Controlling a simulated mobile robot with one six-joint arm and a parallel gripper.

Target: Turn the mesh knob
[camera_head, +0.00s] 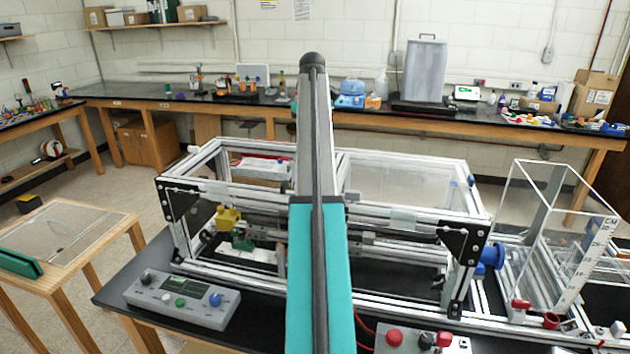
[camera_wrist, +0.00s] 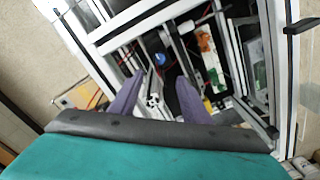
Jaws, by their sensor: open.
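A blue knob (camera_head: 492,255) sticks out of the black plate at the right end of the aluminium extrusion frame (camera_head: 400,206) in the head view. I cannot tell for sure whether it is the mesh knob. In the wrist view, my gripper (camera_wrist: 157,88) has its two purple fingers apart with nothing held between them. It is over the frame's bars. A small round blue part (camera_wrist: 160,59) shows beyond the fingertips, apart from them. In the head view my own arm covers the middle of the frame, and the gripper is hidden.
A grey control box (camera_head: 181,299) with a green screen and several knobs stands at the front left. A yellow part (camera_head: 228,218) sits inside the frame. A clear box (camera_head: 560,225) stands at the right. A wooden side table (camera_head: 75,238) is at the left, with floor between.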

